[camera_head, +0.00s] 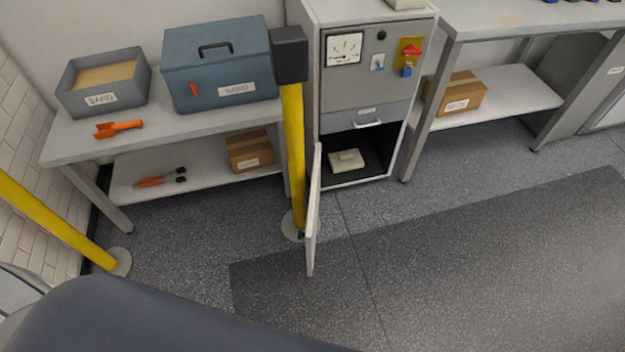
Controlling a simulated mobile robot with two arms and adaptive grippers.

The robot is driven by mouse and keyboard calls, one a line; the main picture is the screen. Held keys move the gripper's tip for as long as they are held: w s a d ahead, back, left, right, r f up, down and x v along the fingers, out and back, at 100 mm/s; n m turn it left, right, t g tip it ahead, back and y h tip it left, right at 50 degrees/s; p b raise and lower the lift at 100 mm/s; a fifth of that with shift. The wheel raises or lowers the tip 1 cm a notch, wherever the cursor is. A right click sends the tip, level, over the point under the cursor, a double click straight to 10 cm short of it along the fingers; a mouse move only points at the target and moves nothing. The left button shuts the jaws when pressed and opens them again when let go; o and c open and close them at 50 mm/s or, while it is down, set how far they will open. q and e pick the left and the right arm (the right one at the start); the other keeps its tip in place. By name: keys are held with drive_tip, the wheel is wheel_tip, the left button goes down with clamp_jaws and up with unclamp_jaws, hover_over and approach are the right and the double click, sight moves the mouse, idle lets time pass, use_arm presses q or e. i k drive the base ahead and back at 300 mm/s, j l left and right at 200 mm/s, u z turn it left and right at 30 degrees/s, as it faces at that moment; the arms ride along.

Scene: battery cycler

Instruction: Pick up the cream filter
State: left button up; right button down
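A small cream block (347,160), which looks like the cream filter, lies on the floor of the dark open lower compartment of the grey cabinet (318,90). It has a raised part on top. The cabinet's door (313,215) stands swung open toward me on the left side of the compartment. Neither of my grippers shows in the head view.
Yellow posts (295,160) (60,235) stand left of the door and at far left. A bench (190,130) at left holds a sand tray (104,88) and blue toolbox (218,65). Another bench (500,14) stands right. Floor before the cabinet is clear.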

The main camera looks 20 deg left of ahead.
sight(350, 159)
drive_tip(key=i+j+z, duration=0.15)
drive_tip(key=j, duration=0.45)
drive_tip(key=i+j+z, duration=0.2)
drive_tip(key=j, duration=0.45)
drive_tip(key=j+z, duration=0.15)
drive_tip(key=j, duration=0.45)
drive_tip(key=i+l+u, duration=0.1)
drive_tip(key=l+u, duration=0.15)
drive_tip(key=l, duration=1.15)
drive_tip(key=l+u, duration=0.25)
drive_tip(key=l, duration=1.1)
